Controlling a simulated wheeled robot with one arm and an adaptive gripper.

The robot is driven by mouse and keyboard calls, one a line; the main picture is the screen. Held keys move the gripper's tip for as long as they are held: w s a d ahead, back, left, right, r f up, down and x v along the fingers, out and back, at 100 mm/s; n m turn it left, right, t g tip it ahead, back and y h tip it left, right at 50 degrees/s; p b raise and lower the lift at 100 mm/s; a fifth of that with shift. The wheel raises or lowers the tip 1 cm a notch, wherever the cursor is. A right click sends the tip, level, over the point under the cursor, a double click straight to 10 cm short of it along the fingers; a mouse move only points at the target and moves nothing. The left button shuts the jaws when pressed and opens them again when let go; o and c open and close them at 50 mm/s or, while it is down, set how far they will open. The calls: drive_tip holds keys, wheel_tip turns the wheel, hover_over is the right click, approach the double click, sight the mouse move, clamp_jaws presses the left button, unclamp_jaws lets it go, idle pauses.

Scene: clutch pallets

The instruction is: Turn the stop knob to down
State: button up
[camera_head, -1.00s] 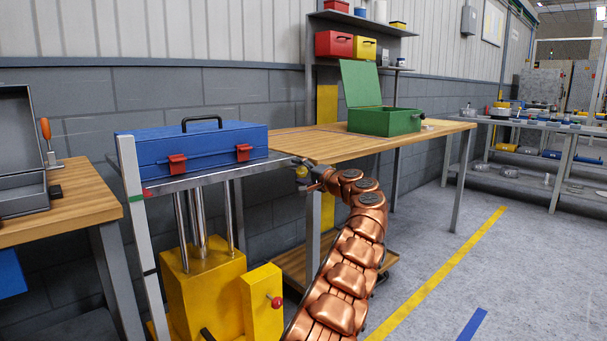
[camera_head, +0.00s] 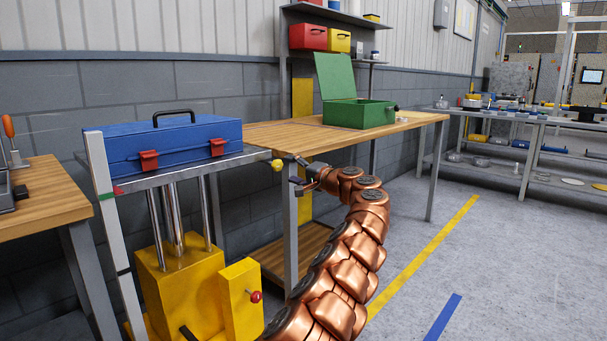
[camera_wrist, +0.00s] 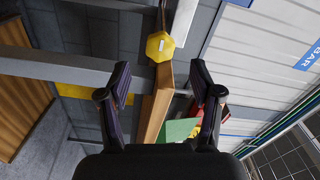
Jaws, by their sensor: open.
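The likely stop knob (camera_head: 278,165) is a small yellow knob at the right front corner of the lift table (camera_head: 252,156). My gripper (camera_head: 296,174) is just to the right of the knob in the head view. The wrist view shows my gripper (camera_wrist: 160,70) open, its fingers apart and empty. The knob appears beyond the fingertips, near the middle of the gap, and no contact shows.
A blue toolbox (camera_head: 165,145) sits on the lift table. The yellow lift base (camera_head: 180,285) has a red-ball lever (camera_head: 255,296). A wooden workbench (camera_head: 285,134) with a green box (camera_head: 358,112) stands close behind my gripper. Floor at the right is clear.

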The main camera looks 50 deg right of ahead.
drive_tip(key=shift+s+a, duration=0.1)
drive_tip(key=shift+s, duration=2.05)
drive_tip(key=shift+a+r, duration=0.1)
